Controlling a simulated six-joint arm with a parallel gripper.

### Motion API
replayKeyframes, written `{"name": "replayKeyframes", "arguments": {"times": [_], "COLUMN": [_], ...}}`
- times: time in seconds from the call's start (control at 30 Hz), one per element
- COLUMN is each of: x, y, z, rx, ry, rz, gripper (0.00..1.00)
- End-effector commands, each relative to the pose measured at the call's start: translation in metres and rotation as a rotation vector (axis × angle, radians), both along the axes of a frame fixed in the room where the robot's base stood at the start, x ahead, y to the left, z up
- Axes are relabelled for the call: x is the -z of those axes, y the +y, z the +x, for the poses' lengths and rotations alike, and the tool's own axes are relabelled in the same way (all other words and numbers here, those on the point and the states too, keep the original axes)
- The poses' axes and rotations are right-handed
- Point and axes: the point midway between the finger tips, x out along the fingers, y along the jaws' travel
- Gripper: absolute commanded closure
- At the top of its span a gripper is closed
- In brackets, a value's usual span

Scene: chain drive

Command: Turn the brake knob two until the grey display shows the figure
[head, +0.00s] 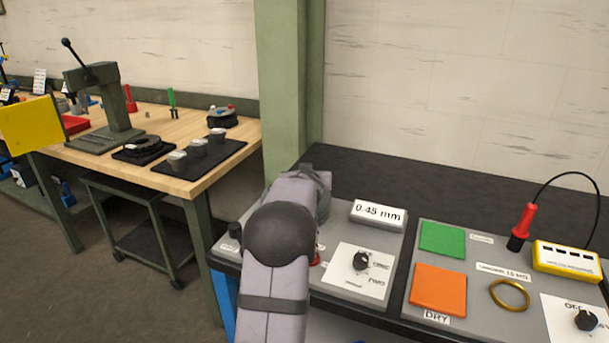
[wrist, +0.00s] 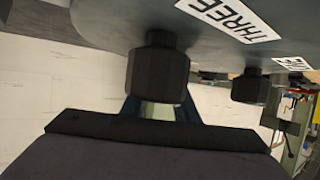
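A grey display (head: 378,213) reads what looks like "0.45 mm" in the head view, on the grey panel beside my arm. The wrist view is tilted and shows two dark knobs. The nearer knob (wrist: 158,75) is by the label "THREE" (wrist: 235,15). The farther knob (wrist: 250,87) is by a small label (wrist: 292,63) that may read "TWO". My gripper (wrist: 161,108) is at the nearer knob, its fingers apart on either side with a light gap between them. The knob hides the fingertips, so contact cannot be told. In the head view my arm hides the gripper.
A black knob (head: 361,260) on a white dial plate sits right of my arm. Farther right are a green pad (head: 442,239), an orange pad (head: 438,290), a brass ring (head: 509,295) and a yellow meter (head: 566,260) with a cable. A wooden bench (head: 215,175) stands left.

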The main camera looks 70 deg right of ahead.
Motion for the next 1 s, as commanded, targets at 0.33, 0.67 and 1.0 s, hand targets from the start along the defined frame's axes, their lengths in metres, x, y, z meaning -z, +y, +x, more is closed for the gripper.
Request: {"name": "replayKeyframes", "arguments": {"times": [0.33, 0.67, 1.0], "x": [0.000, -0.008, -0.024], "y": [0.000, 0.016, 0.050], "z": [0.000, -0.008, -0.023], "rx": [0.000, 0.002, 0.000], "ry": [0.000, -0.002, -0.001], "rz": [0.001, 0.000, 0.000], "gripper": [0.56, 0.56, 0.56]}}
